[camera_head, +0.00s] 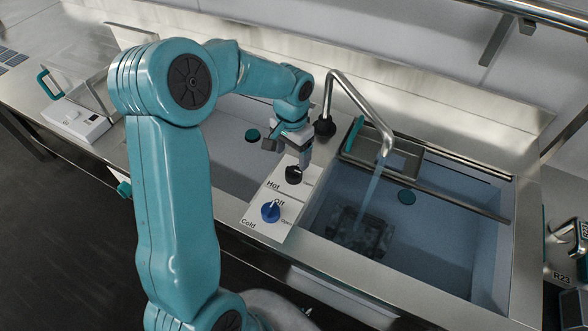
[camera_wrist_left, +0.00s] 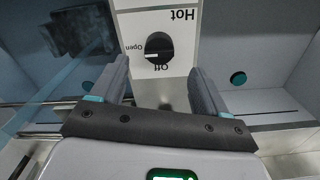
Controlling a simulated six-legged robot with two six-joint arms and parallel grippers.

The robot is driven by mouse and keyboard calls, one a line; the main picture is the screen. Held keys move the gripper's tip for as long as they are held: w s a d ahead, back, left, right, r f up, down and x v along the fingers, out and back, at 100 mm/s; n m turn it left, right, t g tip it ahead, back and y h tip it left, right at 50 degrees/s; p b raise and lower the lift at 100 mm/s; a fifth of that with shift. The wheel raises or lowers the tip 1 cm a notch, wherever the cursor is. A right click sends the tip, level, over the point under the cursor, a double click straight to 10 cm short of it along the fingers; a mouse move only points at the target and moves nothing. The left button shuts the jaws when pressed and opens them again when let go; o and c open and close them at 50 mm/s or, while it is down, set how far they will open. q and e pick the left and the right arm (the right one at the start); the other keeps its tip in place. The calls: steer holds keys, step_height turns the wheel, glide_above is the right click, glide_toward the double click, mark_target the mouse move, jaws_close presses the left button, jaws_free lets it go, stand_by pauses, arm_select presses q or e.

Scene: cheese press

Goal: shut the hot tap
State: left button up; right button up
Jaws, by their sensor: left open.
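The hot tap is a round black knob (camera_head: 294,175) beside the word Hot on a white panel (camera_head: 254,219) between two basins. In the left wrist view the knob (camera_wrist_left: 158,46) shows with Open and Off printed near it, and a pale line on it. My left gripper (camera_head: 298,150) points down at the knob from above. Its fingers are open, one toward each side of the knob; I cannot tell whether they touch it. Water (camera_head: 371,187) runs from the bent metal spout (camera_head: 360,101) into the right basin. My right gripper is not in view.
A blue knob (camera_head: 271,211) marked Cold sits on the same panel, close to the hot knob. The spout's dark base (camera_head: 324,127) stands just behind. A dark block (camera_head: 359,232) lies in the right basin under the stream.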

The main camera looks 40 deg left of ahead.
mark_target(293, 171)
arm_select(q)
step_height(293, 171, down, 7)
steer(key=shift+s+r, duration=0.1)
steer(key=shift+w+f, duration=0.25)
steer(key=shift+f, duration=0.65)
steer(key=shift+s+r, duration=0.1)
steer(key=shift+s, duration=0.05)
steer(key=c, duration=1)
